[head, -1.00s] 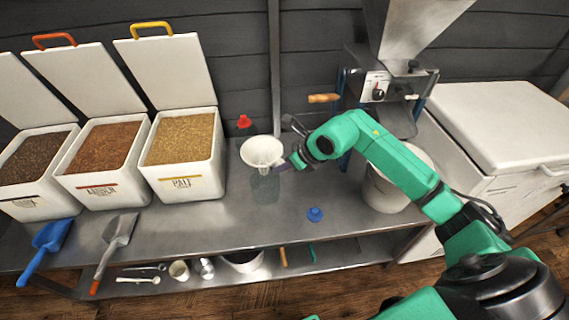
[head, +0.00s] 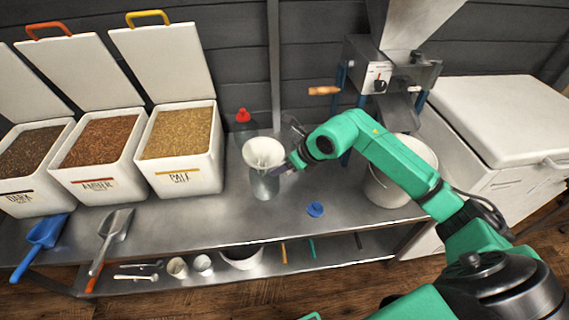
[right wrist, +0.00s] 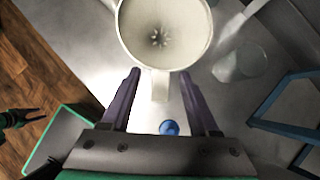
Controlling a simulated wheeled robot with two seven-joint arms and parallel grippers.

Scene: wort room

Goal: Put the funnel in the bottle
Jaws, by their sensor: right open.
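The white funnel (head: 263,151) sits mouth up at the top of the clear greyish bottle (head: 264,187), which stands upright on the steel bench. The spout's fit in the neck is hidden by the funnel's bowl. My right gripper (head: 288,166) is just right of the funnel. In the right wrist view its two fingers (right wrist: 160,92) are apart, with the funnel's white tab between them and the funnel's bowl (right wrist: 165,30) beyond the tips. My left gripper (right wrist: 25,118) shows small at the left edge of the right wrist view; its jaw state is unclear.
A blue cap (head: 315,209) lies on the bench in front. Grain bins (head: 180,178) stand left, a white bucket (head: 393,180) and a mill (head: 385,80) right. Scoops (head: 112,235) lie at the front left.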

